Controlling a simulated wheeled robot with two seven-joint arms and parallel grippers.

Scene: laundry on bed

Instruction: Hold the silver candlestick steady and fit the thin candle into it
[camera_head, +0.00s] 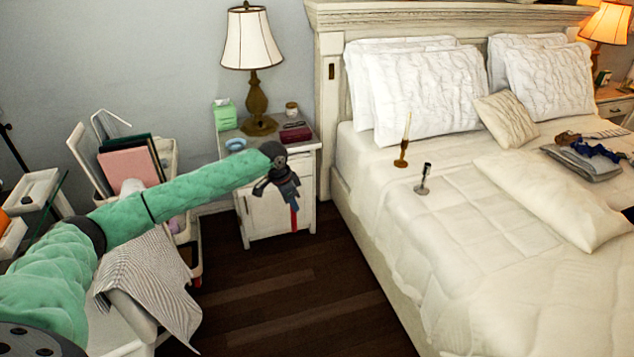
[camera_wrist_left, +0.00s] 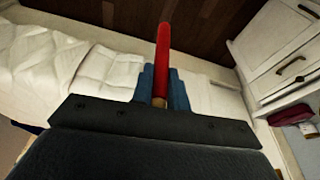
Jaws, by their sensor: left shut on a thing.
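My left gripper (camera_head: 284,186) hangs in the air in front of the nightstand, to the left of the bed. It is shut on a thin red candle (camera_head: 294,217), which points down from it. In the left wrist view the candle (camera_wrist_left: 163,60) sticks out between the blue fingers (camera_wrist_left: 160,88), with a brownish end low between them. The silver candlestick (camera_head: 423,182) stands upright on the bed near its left side, with a dark upper part. It is well to the right of my left gripper and apart from it. My right gripper is not in view.
A brass candlestick (camera_head: 402,161) with a pale candle stands just behind the silver one. Pillows (camera_head: 430,90) and a long cushion (camera_head: 550,198) lie on the bed. The nightstand (camera_head: 268,205) carries a lamp (camera_head: 257,98). Bare floor (camera_head: 310,290) lies before the bed.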

